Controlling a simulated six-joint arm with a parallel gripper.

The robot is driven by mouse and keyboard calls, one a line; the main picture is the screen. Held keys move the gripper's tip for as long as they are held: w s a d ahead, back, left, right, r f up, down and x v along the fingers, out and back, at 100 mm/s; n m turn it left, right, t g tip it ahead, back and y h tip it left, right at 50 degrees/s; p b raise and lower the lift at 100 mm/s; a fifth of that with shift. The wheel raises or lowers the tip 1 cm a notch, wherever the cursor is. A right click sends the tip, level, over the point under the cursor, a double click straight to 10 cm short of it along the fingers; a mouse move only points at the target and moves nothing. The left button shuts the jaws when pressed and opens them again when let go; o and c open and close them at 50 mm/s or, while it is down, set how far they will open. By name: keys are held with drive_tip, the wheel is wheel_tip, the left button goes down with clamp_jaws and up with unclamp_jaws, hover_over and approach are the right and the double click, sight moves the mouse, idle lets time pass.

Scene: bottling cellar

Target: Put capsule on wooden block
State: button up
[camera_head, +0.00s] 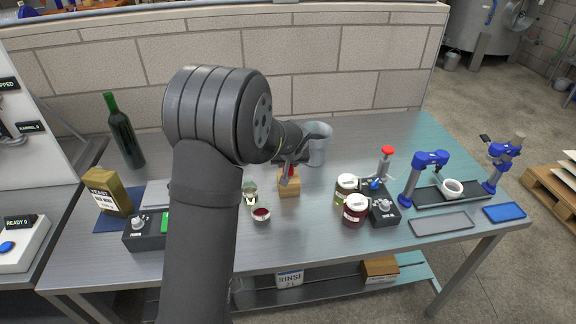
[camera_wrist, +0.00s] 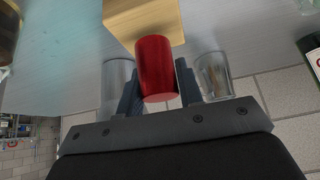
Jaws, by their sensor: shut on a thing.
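The capsule (camera_wrist: 157,66) is a red cylinder in the wrist view, held between the two dark fingers of my gripper (camera_wrist: 160,92). A little of its red also shows in the head view (camera_head: 291,170), mostly hidden by the gripper. The wooden block (camera_wrist: 143,17) is pale tan and lies just beyond the capsule in the wrist view. In the head view the block (camera_head: 289,186) stands on the steel table, with my gripper (camera_head: 288,173) at its top. The capsule is at or just over the block's top; I cannot tell whether they touch.
A small dish with red contents (camera_head: 261,215) and a small glass (camera_head: 249,192) are left of the block. A green bottle (camera_head: 122,137) stands far left.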

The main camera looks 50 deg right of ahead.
drive_tip(key=shift+f, duration=0.6)
drive_tip(key=shift+f, duration=0.1)
drive_tip(key=o, duration=0.6)
drive_tip(key=shift+s+a+r, duration=0.1)
drive_tip(key=shift+s+r, duration=0.05)
drive_tip(key=shift+r, duration=0.3)
drive_tip(key=v, duration=1.1)
drive_tip(key=shift+r, duration=0.15)
